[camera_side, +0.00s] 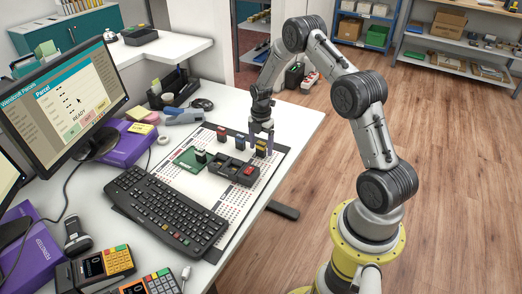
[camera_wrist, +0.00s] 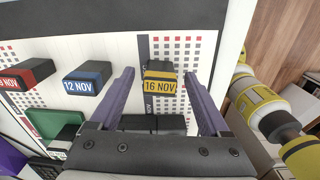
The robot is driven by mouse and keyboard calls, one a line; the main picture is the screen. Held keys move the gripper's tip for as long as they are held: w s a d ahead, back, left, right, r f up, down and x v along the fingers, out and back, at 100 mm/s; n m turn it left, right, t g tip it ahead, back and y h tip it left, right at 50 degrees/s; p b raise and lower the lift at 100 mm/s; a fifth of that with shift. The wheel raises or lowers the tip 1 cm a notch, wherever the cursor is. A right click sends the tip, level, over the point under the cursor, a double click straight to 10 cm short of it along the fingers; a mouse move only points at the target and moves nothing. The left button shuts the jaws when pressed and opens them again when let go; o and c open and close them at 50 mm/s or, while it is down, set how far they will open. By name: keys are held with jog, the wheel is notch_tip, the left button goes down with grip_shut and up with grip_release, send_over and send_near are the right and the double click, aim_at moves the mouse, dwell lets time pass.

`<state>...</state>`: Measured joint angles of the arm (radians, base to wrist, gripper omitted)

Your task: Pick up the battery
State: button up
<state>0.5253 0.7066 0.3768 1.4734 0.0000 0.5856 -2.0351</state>
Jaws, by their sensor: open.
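A black block with a yellow band reading "16 NOV" (camera_wrist: 160,86) stands on the printed mat; it also shows in the side view (camera_side: 261,149). I take these dated blocks as batteries. My gripper (camera_side: 261,133) is open and points down over the yellow block. In the wrist view its two purple fingers (camera_wrist: 163,78) stand left and right of the block, with gaps on both sides. A blue block reading "12 NOV" (camera_wrist: 86,82) and a red block (camera_wrist: 28,76) stand to its left, also in the side view, blue (camera_side: 240,142) and red (camera_side: 222,134).
A dark compartment tray (camera_side: 226,171) sits close to the blocks, with a red-topped piece (camera_side: 248,171) in one compartment. A green board (camera_side: 186,160) lies left of it. The keyboard (camera_side: 173,209) is nearer the camera. The counter edge is close on the right.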

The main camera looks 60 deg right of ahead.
jog(key=shift+f, duration=0.35)
jog(key=shift+c, duration=0.3)
grip_shut()
jog(key=shift+r, duration=0.2)
